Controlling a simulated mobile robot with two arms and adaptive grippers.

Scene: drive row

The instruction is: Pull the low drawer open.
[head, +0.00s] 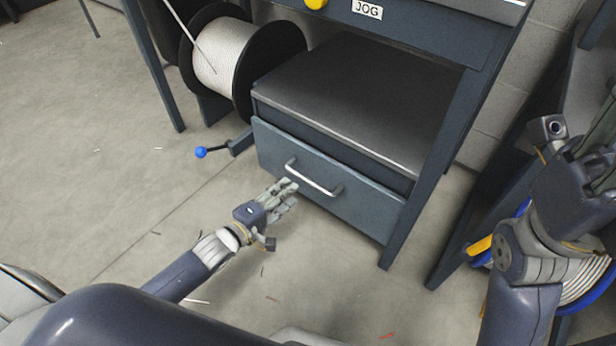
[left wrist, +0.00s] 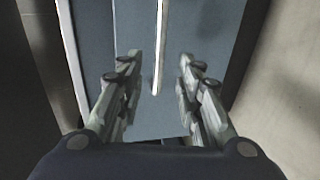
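The low drawer (head: 362,205) is a blue-grey front under a dark slab top in the bench, with a silver bar handle (head: 314,180). It looks shut or nearly so. My left gripper (head: 286,192) is just in front of the handle's left end. In the left wrist view my left gripper (left wrist: 158,85) is open, its fingers apart on either side of the bright handle bar (left wrist: 160,50), with the drawer front (left wrist: 205,30) behind. Whether they touch the bar I cannot tell. My right gripper (head: 598,140) is at the right edge, away from the drawer, partly cut off.
A cable reel (head: 226,55) stands left of the drawer. A lever with a blue knob (head: 201,152) sticks out low beside it. Bench legs (head: 425,170) frame the drawer on its right. Another reel (head: 585,280) is low at right. The floor in front is mostly clear, with small scraps.

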